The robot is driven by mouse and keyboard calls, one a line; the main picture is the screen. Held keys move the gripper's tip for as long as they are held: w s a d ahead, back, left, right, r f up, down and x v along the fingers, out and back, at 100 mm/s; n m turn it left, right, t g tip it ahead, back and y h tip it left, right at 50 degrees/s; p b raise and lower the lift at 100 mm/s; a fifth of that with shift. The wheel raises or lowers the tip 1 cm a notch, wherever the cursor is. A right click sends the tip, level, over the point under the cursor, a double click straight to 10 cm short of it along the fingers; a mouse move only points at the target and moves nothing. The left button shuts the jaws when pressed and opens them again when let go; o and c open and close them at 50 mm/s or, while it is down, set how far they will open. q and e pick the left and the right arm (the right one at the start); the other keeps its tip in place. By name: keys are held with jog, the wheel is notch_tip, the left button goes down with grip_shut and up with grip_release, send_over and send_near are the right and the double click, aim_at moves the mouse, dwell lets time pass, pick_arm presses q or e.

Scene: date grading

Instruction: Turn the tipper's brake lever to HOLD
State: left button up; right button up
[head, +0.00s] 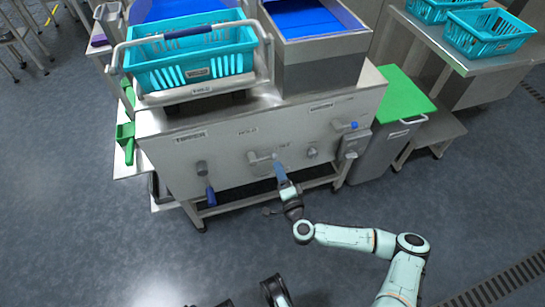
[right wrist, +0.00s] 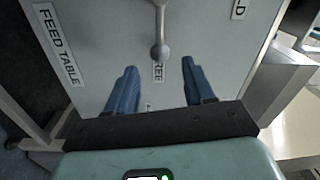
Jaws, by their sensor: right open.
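The tipper's brake lever (head: 262,157) is a grey handle on the front panel of the steel machine, lying about level and pointing right. In the right wrist view its rounded knob (right wrist: 160,52) points at the FREE label (right wrist: 158,73). The HOLD label (head: 247,131) is above the lever; only its last letter (right wrist: 239,9) shows at the wrist view's top right. My right gripper (head: 279,170) is at the panel beside the lever's end. Its two blue fingers (right wrist: 157,88) are apart and empty, with the knob between their lines, just beyond the tips. My left gripper is not in view.
A blue-handled lever (head: 210,194) hangs at the panel's left and a blue knob (head: 354,125) sits at its right. A teal crate (head: 190,77) sits in the tipper cradle. A green-lidded bin (head: 403,97) stands right. The floor in front is clear.

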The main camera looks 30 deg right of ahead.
aim_at(275, 159)
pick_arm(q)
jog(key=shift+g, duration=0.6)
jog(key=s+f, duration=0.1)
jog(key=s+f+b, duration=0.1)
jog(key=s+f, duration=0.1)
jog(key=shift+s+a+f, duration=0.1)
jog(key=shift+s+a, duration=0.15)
pick_arm(e)
jog(key=x, duration=0.7)
jog(key=shift+w, duration=0.15)
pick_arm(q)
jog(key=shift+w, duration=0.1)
pick_arm(e)
grip_shut()
